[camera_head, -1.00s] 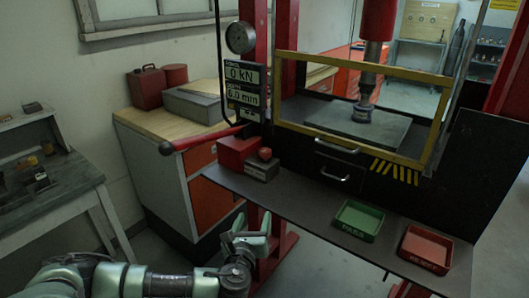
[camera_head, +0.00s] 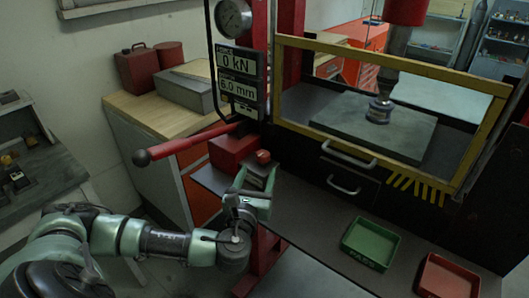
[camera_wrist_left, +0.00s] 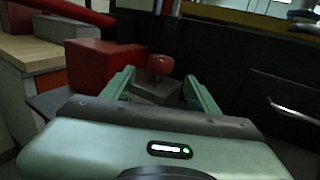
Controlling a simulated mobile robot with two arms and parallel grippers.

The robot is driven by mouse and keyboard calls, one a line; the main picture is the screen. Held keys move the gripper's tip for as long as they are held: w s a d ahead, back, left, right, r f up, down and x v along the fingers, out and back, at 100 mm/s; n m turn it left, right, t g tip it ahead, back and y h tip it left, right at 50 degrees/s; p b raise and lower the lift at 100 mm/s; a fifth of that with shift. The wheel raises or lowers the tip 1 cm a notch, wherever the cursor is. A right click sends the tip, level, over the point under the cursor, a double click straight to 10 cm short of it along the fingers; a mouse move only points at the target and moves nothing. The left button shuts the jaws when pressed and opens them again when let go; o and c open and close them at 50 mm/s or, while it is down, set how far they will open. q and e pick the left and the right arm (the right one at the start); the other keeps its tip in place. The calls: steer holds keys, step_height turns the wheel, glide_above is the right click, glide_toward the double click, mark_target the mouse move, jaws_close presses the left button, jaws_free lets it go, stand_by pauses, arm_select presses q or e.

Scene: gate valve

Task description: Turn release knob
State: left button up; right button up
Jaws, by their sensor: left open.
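The release knob (camera_head: 263,156) is a small red knob on a grey block beside a red box (camera_head: 232,150), at the left end of the press's dark shelf. In the left wrist view the knob (camera_wrist_left: 160,65) stands upright on its grey block (camera_wrist_left: 155,91), ahead of and between my fingers. My left gripper (camera_head: 256,176) is open and empty, in front of the block and just below the knob in the head view. Its two green fingers also show in the left wrist view (camera_wrist_left: 158,88). The fingers appear apart from the knob. My right gripper is not in view.
A red lever (camera_head: 188,145) with a dark ball end reaches left above the red box. A green tray (camera_head: 371,243) and a red tray (camera_head: 449,277) sit on the shelf at right. A yellow-framed guard (camera_head: 390,62) stands behind. The shelf's middle is clear.

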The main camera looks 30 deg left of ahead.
mark_target(261, 161)
arm_select(q)
steer(key=w, duration=0.1)
steer(key=w+a+r+p, duration=0.1)
steer(key=w, duration=0.1)
steer(key=shift+a, duration=0.1)
steer(key=shift+x, duration=1.1)
steer(key=shift+w+a+f+p, duration=0.15)
steer(key=shift+w+f+p, duration=0.15)
steer(key=shift+w+f, duration=0.05)
steer(key=shift+w+a, duration=0.1)
steer(key=c, duration=1.2)
jaws_close()
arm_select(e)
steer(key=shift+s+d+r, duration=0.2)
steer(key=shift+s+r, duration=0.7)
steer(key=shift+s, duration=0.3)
